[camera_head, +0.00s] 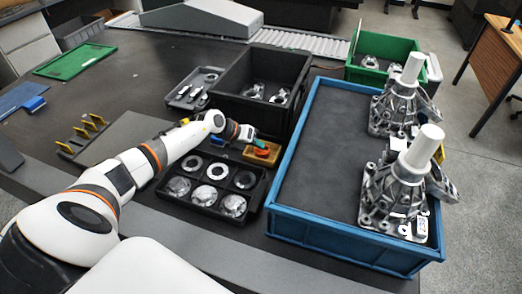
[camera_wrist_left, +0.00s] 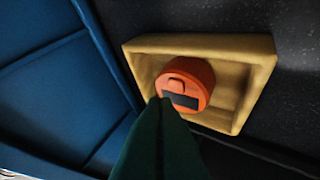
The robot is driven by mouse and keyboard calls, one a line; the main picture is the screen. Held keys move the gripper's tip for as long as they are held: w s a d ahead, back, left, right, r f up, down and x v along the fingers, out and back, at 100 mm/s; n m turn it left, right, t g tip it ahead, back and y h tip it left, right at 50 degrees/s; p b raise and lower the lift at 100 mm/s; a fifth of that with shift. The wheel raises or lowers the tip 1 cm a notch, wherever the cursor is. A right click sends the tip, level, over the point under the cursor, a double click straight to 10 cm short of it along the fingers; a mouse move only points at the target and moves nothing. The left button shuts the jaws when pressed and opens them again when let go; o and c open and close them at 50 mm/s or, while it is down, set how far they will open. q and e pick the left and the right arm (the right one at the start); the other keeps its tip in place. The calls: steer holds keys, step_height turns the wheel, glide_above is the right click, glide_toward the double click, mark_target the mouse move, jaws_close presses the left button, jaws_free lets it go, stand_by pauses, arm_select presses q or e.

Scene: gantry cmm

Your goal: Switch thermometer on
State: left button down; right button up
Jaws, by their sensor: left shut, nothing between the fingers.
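The thermometer (camera_wrist_left: 184,86) is a round orange device with a dark display and a small raised button on its face. It sits in a shallow yellow tray (camera_wrist_left: 262,62) in the left wrist view. In the head view the thermometer (camera_head: 262,152) is a small orange spot in the yellow tray (camera_head: 273,158). My left gripper (camera_head: 257,145) is over the tray with its green fingers closed and empty. In the left wrist view the fingertips (camera_wrist_left: 161,101) are close to the display's edge; I cannot tell whether they touch. My right gripper is out of view.
A blue crate (camera_head: 345,245) with metal castings stands right of the yellow tray. A black compartment tray (camera_head: 210,211) with round parts lies in front, and a black bin (camera_head: 245,108) stands behind. A green bin (camera_head: 385,75) is at the back right.

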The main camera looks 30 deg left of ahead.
arm_select(q)
steer(key=shift+f, duration=0.15)
stand_by(0.3)
steer(key=shift+f+b, duration=0.3)
steer(key=shift+f, duration=0.2)
stand_by(0.4)
steer(key=shift+r, duration=0.1)
steer(key=shift+r+p, duration=0.5)
steer(key=shift+r, duration=0.05)
step_height(320, 180, up, 6)
steer(key=p, duration=0.5)
stand_by(0.4)
